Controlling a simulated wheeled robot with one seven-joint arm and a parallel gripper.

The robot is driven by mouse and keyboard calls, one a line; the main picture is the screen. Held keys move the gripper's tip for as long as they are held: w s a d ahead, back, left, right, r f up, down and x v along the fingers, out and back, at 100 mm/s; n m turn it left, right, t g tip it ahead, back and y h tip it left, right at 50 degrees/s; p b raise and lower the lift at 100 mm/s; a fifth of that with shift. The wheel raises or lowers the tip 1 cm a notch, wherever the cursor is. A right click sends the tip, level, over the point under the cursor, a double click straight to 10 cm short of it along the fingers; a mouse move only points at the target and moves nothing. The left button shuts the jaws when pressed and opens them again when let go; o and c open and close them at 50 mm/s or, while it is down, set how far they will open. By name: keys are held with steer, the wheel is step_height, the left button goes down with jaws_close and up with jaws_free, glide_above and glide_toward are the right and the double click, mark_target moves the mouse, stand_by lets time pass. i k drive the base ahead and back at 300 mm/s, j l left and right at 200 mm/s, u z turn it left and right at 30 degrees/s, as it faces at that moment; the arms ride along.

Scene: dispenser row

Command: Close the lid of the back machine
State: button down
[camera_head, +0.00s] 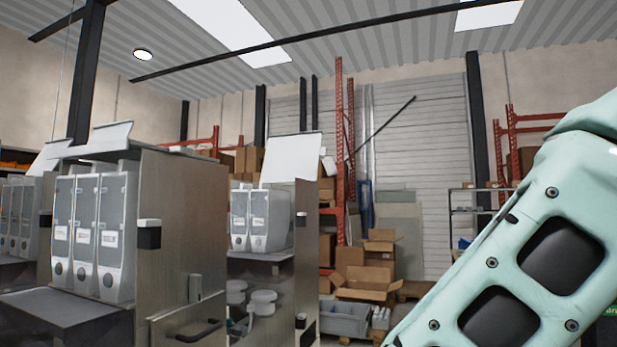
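The back machine (307,259) stands beyond the nearer one, left of the picture's middle. Its pale lid (291,158) stands raised, tilted up above its clear canisters (262,218). Part of this machine is hidden behind the nearer machine's side. My mint-green arm crosses the lower right of the head view, well right of the back machine. My gripper is outside the picture, so I cannot see its fingers.
A nearer machine (183,218) with canisters (90,235), a shelf (65,305) and an upraised lid (108,138) stands at left. Another machine (20,215) is partly visible at far left. Cardboard boxes (365,283) and a grey crate (345,320) stand behind.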

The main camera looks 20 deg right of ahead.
mark_target(288, 156)
steer(key=i+l, duration=1.3)
steer(key=l, duration=0.15)
